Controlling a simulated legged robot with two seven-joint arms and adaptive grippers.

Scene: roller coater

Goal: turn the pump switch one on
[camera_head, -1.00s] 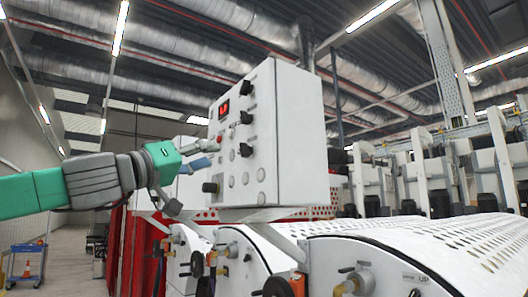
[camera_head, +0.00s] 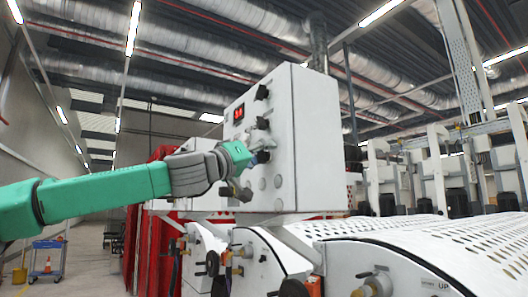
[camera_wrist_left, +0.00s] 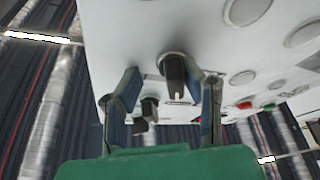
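The white control box (camera_head: 318,145) carries a red display (camera_head: 238,113) and several black rotary switches in a column, the upper one (camera_head: 262,93) and the middle one (camera_head: 262,123) in clear sight. My left gripper (camera_head: 258,152) is at the box's front face, over the lower part of that column. In the left wrist view its two fingers (camera_wrist_left: 165,80) are apart, one on each side of a black switch (camera_wrist_left: 174,68); contact is not clear. A second black switch (camera_wrist_left: 147,112) shows between the fingers, farther off. No label reading "pump switch one" is legible. My right gripper is out of view.
Round buttons (camera_wrist_left: 247,10) sit beside the switches on the panel. Below the box are white machine covers with valves and knobs (camera_head: 376,285). A red curtain (camera_head: 140,240) hangs to the left. A blue cart (camera_head: 47,258) stands on the open floor far left.

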